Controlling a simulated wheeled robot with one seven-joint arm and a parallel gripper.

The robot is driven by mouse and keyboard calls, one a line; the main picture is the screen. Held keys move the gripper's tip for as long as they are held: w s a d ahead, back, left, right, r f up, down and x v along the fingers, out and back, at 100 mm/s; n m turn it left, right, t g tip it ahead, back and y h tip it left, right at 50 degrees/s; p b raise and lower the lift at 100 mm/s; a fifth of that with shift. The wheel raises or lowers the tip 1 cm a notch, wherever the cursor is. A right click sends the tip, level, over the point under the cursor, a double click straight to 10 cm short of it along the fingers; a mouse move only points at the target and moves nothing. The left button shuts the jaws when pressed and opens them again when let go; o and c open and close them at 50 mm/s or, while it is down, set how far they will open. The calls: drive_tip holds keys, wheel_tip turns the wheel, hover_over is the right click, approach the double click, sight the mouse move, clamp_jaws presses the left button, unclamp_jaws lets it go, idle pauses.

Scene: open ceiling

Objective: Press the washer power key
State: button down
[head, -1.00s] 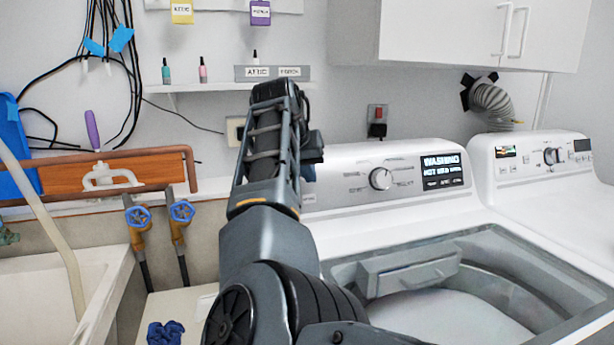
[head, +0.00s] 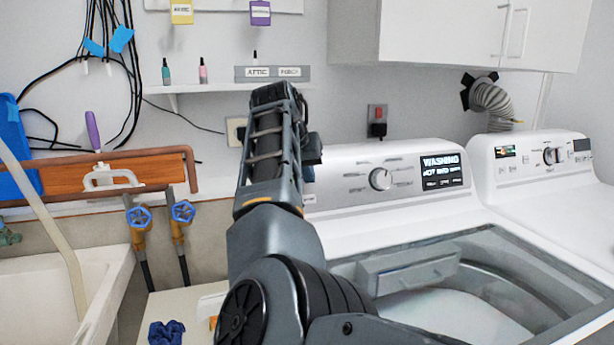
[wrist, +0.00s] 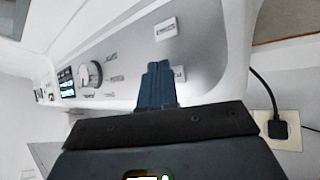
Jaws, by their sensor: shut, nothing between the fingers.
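The washer (head: 400,165) stands right of my arm in the head view. Its silver panel has a round knob (head: 380,179) and a lit display (head: 441,171) reading "WASHING". A small pale rectangular key or label (head: 309,199) shows at the panel's left end. In the wrist view my gripper (wrist: 158,72) is shut and empty, its fingers in front of the panel. A pale rectangle (wrist: 165,28) lies above the fingertips and another (wrist: 179,74) just right of them, partly covered. I cannot read which is the power key, nor tell whether the fingers touch the panel.
The washer's glass lid (head: 480,270) lies in front of the panel. A second white machine (head: 540,170) stands at right. A wall shelf (head: 200,88) with small bottles is behind my arm, and a sink (head: 60,290) is at left. A plugged outlet (wrist: 280,130) shows in the wrist view.

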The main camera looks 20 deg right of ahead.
drive_tip(key=shift+w, duration=0.15)
idle(0.4)
drive_tip(key=shift+s+r+p, duration=0.2)
drive_tip(key=shift+s+p, duration=0.4)
drive_tip(key=shift+p, duration=0.05)
drive_tip(key=s+p, duration=0.1)
drive_tip(key=s, duration=0.1)
drive_tip(key=s+r+p, duration=0.2)
drive_tip(key=s, duration=0.1)
drive_tip(key=shift+s, duration=0.3)
